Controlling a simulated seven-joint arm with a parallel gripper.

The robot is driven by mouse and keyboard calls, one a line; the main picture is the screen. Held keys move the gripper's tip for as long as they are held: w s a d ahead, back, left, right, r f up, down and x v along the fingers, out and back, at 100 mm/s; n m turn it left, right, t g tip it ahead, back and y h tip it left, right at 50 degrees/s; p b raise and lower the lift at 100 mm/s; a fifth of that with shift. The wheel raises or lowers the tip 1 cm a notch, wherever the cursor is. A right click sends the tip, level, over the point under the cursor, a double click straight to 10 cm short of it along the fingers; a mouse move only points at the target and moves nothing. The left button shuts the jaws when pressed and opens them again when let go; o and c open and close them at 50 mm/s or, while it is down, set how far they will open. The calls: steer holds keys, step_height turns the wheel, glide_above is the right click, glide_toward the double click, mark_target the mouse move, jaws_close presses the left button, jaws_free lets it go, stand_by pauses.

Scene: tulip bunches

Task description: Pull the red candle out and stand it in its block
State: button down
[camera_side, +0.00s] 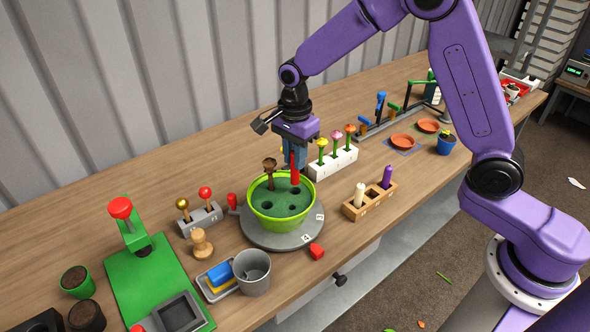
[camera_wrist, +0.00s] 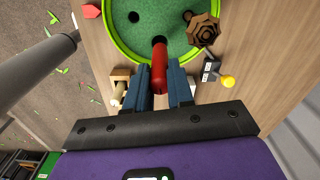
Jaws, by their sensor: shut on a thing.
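The red candle (camera_side: 294,170) is upright over the green foam in the lime-green pot (camera_side: 252,210). My gripper (camera_side: 294,152) is shut on its upper part. In the wrist view the red candle (camera_wrist: 159,72) sits between the two blue fingers (camera_wrist: 160,88), its far end at a dark hole in the foam. I cannot tell how much of it is inside the hole. The wooden block (camera_side: 352,212) stands right of the pot, with a cream candle (camera_side: 359,194) and a purple candle (camera_side: 387,177) in it and an empty hole between them.
A brown flower-shaped stick (camera_side: 270,172) stands in the pot close to the candle. The pot sits on a grey disc (camera_side: 262,238). A white block of flowers (camera_side: 334,163) is just behind. A red piece (camera_side: 317,251) lies in front. Bare table lies between disc and wooden block.

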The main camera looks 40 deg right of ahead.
step_height(320, 180, up, 3)
steer(key=shift+f, duration=0.15)
steer(key=s+d+f+m, duration=0.1)
steer(key=s+d, duration=0.4)
steer(key=d, duration=0.4)
steer(key=s+d+f+m, duration=0.2)
steer(key=s+d, duration=0.3)
steer(key=d, duration=0.4)
steer(key=shift+d, duration=0.2)
steer(key=shift+f, duration=0.2)
steer(key=shift+f, duration=2.75)
steer(key=shift+f, duration=1.95)
steer(key=c, duration=0.9)
jaws_free()
